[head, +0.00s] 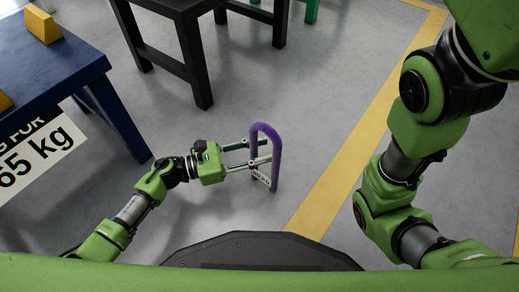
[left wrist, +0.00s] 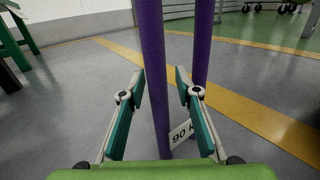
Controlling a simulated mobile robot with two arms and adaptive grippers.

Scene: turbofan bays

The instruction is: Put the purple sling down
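The purple sling (head: 276,160) is an upside-down U with two upright legs and a small white tag low on it. My left gripper (head: 257,152) is at its near leg, fingers spread. In the left wrist view the near leg of the sling (left wrist: 153,60) stands between the two fingertips of the left gripper (left wrist: 159,80), close to the left finger, with a gap at the right finger. The far leg shows behind the right finger. The head view does not settle whether the sling's feet touch the floor. My right gripper is out of view.
A blue table (head: 60,70) with yellow blocks (head: 42,25) stands at the left, a white weight sign (head: 40,150) below it. A black stand (head: 195,60) is at the back. A yellow line (head: 340,180) crosses the grey floor. Floor around the sling is clear.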

